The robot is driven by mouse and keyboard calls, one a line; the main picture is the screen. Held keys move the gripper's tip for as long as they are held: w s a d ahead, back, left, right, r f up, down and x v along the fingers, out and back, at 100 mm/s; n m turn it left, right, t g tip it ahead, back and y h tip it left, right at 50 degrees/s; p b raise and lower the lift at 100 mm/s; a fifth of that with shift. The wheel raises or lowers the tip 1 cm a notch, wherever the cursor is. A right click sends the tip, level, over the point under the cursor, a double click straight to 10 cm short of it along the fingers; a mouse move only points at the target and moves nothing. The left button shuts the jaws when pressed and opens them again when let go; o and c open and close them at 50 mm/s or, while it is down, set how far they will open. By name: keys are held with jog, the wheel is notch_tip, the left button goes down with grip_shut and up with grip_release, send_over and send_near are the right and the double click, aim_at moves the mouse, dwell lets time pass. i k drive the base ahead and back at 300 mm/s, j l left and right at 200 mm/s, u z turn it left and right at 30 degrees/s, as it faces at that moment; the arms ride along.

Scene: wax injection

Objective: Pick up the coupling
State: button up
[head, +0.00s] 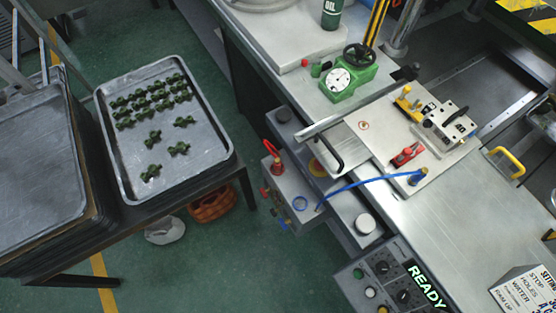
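Several small dark green pieces, which look like the couplings (152,172), lie on a grey metal tray (112,165) at the left. Most are grouped in close rows toward the tray's far side. A few lie apart nearer the middle and front. I cannot tell which one the task means. My gripper is not in view, and nothing is seen touching the pieces.
A stack of empty trays (35,150) stands left of the loaded tray. At right is a metal bench with a green dial gauge unit (348,78), a clamped mould (447,125) and a panel reading READY (425,285). Green floor lies between.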

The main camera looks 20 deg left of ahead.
aim_at(277, 162)
jog(key=j+u, duration=0.1)
jog(key=u, duration=1.25)
jog(key=i+u, duration=0.3)
jog(key=i, duration=0.15)
